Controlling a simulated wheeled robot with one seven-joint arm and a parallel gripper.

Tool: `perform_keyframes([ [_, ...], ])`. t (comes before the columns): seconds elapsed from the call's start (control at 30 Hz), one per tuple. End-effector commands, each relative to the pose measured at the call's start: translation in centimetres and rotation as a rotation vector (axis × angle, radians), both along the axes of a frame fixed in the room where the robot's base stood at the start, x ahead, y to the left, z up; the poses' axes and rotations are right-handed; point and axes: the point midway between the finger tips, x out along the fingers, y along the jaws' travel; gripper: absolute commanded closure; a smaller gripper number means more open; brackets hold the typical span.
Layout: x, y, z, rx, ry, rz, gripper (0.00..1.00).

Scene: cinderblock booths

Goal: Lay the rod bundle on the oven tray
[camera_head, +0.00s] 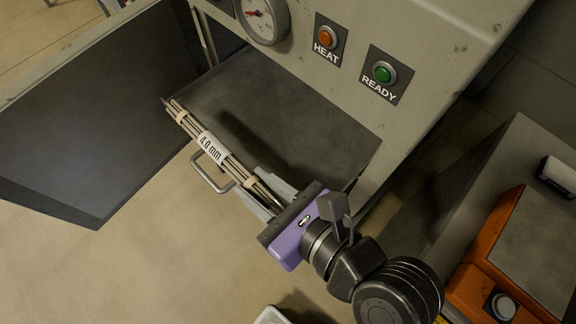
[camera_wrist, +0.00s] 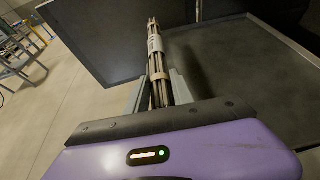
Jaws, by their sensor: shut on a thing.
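The rod bundle (camera_head: 223,152) is a set of thin rods with tan bands and a white "4.0 mm" label. My gripper (camera_head: 270,194) is shut on its near end. In the wrist view the bundle (camera_wrist: 156,62) points straight ahead from the fingers. The oven tray (camera_head: 262,100) is a dark flat tray pulled out of the oven, with a handle (camera_head: 212,175) on its front. The bundle appears along the tray's front edge, over or just outside it; I cannot tell whether it touches. The tray (camera_wrist: 245,85) lies to the right of the bundle in the wrist view.
The open oven door (camera_head: 90,115) stands to the left. The oven front has a gauge (camera_head: 262,18), an orange HEAT button (camera_head: 327,38) and a green READY button (camera_head: 384,73). An orange device (camera_head: 525,255) sits on a bench at the right. The tray's surface looks empty.

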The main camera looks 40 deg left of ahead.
Motion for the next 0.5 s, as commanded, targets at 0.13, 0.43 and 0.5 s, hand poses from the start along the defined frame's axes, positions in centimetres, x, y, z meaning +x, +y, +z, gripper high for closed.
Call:
perform_keyframes([
  [0.13,3.7,-0.2,0.2,0.004,-0.003,-0.001,1.0],
  [0.43,7.8,-0.6,-1.2,0.001,0.003,0.002,1.0],
  [0.5,7.8,-0.6,-1.7,0.002,0.001,0.002,1.0],
])
